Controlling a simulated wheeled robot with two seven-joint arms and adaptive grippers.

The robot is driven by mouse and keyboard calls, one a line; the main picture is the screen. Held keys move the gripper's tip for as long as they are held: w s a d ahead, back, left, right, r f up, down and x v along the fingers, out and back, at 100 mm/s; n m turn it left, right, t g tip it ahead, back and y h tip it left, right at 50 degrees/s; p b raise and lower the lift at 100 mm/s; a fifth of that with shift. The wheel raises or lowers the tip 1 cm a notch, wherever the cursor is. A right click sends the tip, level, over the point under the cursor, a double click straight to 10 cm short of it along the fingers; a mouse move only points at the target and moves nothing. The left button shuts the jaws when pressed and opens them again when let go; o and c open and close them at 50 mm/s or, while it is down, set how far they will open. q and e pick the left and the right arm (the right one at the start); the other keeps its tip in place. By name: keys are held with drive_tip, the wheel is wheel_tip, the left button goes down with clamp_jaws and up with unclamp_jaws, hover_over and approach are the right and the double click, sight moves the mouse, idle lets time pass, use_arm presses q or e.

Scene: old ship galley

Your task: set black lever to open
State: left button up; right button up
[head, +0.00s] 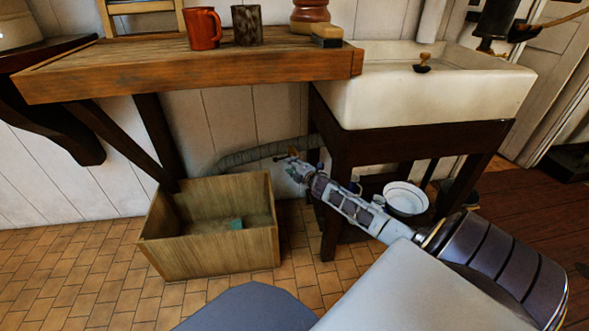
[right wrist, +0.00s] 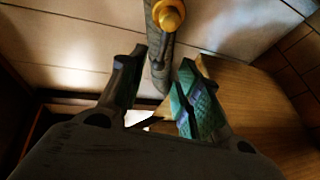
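My right gripper (head: 291,163) reaches under the sink to the corrugated hose (head: 250,155) by the wall. In the right wrist view, its two fingers (right wrist: 158,88) are apart, with green on the right one. A grey pipe (right wrist: 160,70) with a round brass-yellow fitting (right wrist: 169,15) stands beyond and between the fingertips. I see nothing held, and I cannot tell whether the fingers touch the pipe. A small dark piece at the gripper tip in the head view may be the black lever, but it is too small to tell; its setting is unclear. My left gripper is out of view.
A wooden box (head: 207,258) stands open on the tiles, left of my right arm. The sink's dark legs (head: 335,205) stand close beside the arm. A white bowl (head: 406,197) is under the sink. A wooden counter (head: 200,70) overhangs at left, with mugs on top.

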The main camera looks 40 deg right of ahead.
drive_tip(key=shift+v, duration=1.05)
